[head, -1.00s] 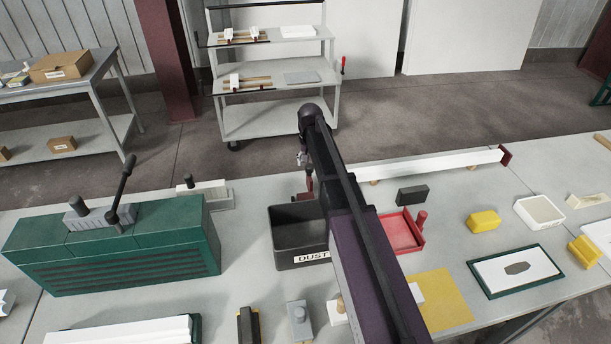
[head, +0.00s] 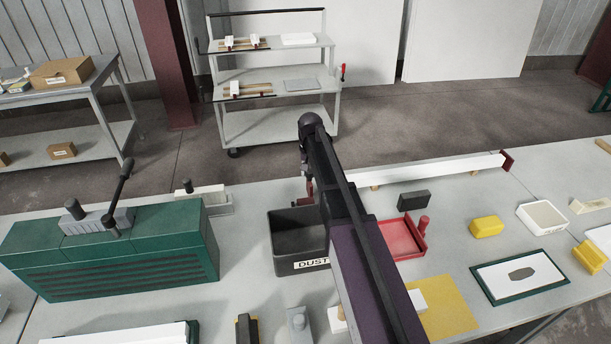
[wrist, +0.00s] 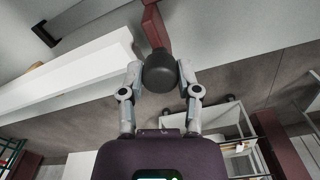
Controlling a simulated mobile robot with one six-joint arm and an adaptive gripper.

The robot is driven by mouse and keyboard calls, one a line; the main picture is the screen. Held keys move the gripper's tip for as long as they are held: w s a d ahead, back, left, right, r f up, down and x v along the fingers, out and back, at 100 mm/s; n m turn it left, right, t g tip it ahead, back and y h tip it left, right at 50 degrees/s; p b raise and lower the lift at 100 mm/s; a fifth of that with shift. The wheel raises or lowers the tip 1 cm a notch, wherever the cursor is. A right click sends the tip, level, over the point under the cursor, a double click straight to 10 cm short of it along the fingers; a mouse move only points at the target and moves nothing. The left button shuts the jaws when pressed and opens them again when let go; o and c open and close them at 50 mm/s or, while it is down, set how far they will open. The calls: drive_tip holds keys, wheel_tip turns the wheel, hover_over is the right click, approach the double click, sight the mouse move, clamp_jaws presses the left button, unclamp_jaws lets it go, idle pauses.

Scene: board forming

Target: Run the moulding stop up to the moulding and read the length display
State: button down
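The moulding (head: 435,170) is a long white bar lying along the far side of the table in the head view. In the wrist view its white end (wrist: 75,82) is at the left, with a gap to my gripper. The moulding stop (head: 310,188) is dark red and mostly hidden by my arm in the head view. The wrist view shows its red arm (wrist: 155,28) with a dark round knob (wrist: 160,72). My gripper (wrist: 160,75) has a finger on each side of this knob, apparently touching it. No readable length display shows.
The black dust bin (head: 296,245) stands close in front of the stop. A green machine (head: 110,255) is at the left. A red tray (head: 400,240), a dark block (head: 413,200) and yellow blocks (head: 486,227) lie at the right. A shelf cart (head: 270,85) stands beyond the table.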

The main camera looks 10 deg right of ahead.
idle(0.3)
drive_tip(key=shift+d, duration=3.2)
idle(0.9)
drive_tip(key=shift+c, duration=1.5)
unclamp_jaws()
drive_tip(key=shift+a, duration=0.1)
drive_tip(key=shift+r, duration=0.1)
